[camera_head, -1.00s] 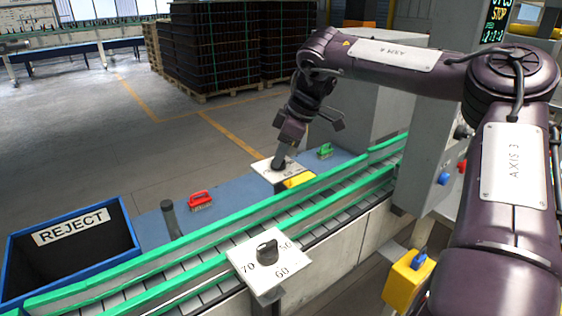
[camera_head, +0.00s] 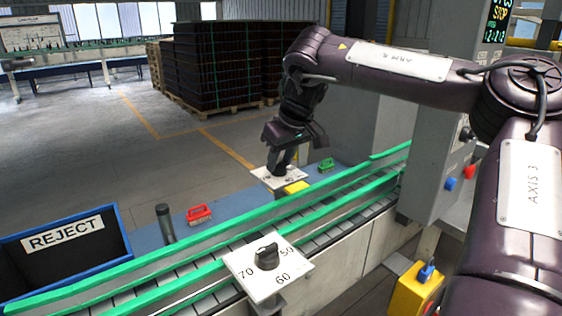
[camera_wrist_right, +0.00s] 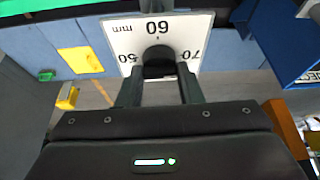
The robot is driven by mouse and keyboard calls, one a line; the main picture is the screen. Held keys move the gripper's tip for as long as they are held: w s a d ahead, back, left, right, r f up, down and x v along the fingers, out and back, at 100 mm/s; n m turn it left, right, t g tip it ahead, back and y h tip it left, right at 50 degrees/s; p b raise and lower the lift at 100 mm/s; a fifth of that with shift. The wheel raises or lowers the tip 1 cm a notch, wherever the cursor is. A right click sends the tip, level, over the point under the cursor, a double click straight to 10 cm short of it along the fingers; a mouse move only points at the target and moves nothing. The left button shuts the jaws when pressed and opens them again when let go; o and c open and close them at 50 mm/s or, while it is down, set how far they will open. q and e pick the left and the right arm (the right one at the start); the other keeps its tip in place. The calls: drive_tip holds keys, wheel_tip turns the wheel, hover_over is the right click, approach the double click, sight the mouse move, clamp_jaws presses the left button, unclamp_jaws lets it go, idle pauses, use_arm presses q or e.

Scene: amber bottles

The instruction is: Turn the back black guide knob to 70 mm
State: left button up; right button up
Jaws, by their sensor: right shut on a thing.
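The back black guide knob (camera_wrist_right: 158,53) sits on a white plate (camera_wrist_right: 183,27) marked 50, 60, 70 and mm in the right wrist view. My right gripper (camera_wrist_right: 158,80) is shut on this knob, one finger on each side. I cannot tell which number the knob's pointer faces. In the head view the back plate (camera_head: 262,175) lies across the conveyor, with my right gripper (camera_head: 276,170) over it and hiding most of the knob. The front black knob (camera_head: 266,256) stands free on its own plate (camera_head: 283,279) marked 70, 60, 50. My left gripper is not in view.
The conveyor's green rails (camera_head: 330,186) run between the two plates. A blue-rimmed reject bin (camera_head: 126,238) is at left; a grey cabinet (camera_head: 420,150) at right.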

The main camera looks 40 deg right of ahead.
drive_tip(key=shift+r, duration=0.1)
idle(0.3)
drive_tip(key=o, duration=1)
drive_tip(key=v, duration=0.7)
drive_tip(key=shift+s+r+b, duration=0.1)
drive_tip(key=shift+r+b, duration=0.25)
drive_tip(key=shift+f, duration=0.1)
